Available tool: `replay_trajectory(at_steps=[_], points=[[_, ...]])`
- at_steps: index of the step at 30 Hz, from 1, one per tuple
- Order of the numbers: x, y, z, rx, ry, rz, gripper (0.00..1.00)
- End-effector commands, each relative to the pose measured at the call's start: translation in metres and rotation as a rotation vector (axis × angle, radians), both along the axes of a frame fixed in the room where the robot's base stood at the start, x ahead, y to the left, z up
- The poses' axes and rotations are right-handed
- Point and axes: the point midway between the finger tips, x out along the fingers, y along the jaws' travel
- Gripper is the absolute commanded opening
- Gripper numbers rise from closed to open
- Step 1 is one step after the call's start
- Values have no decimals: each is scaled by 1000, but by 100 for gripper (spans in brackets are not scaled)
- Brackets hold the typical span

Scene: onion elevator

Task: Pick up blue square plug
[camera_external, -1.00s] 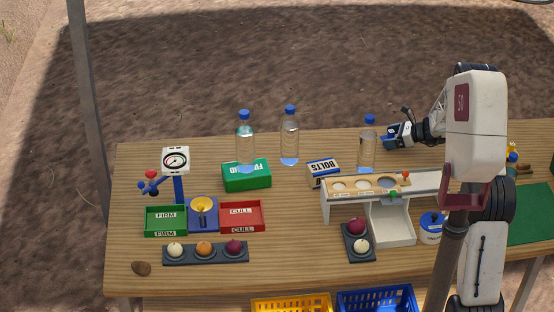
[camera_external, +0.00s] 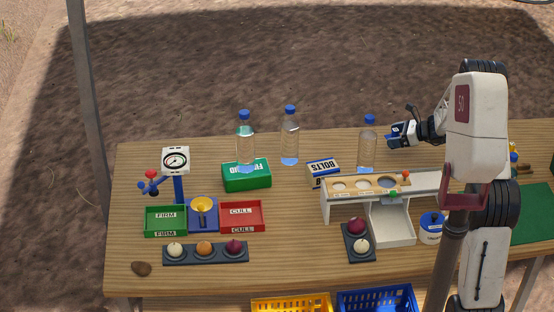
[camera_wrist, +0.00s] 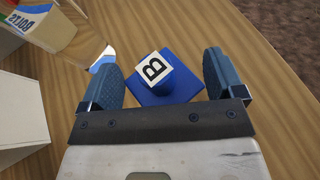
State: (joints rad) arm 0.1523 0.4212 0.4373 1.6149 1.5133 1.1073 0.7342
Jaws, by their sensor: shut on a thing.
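The blue square plug (camera_wrist: 162,87) has a flat blue square base and a round knob topped by a white label with a black B. In the wrist view it sits between the two blue finger pads of my gripper (camera_wrist: 168,80), which is shut on it, with the pads at the sides of the base. In the external view my gripper (camera_external: 394,136) is at the back right of the table, just right of a water bottle. The plug is too small there to tell from the blue fingers, and its height above the table is unclear.
A clear bottle (camera_external: 367,150) stands close left of my gripper. The BOLTS box (camera_external: 323,172) and the sorting ramp (camera_external: 327,207) are nearby. More bottles stand farther left, one by a green box (camera_external: 246,178). The back edge of the wooden table (camera_external: 340,138) is close.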

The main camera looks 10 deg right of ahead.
Motion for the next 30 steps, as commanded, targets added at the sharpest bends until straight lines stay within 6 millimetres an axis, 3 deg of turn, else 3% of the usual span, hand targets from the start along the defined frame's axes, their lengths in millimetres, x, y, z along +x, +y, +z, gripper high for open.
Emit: replay_trajectory(at_steps=[16,24,30], points=[[-86,-2,9,0,0,0,64],[-109,-2,11,0,-1,0,64],[-114,-2,11,0,0,0,64]])
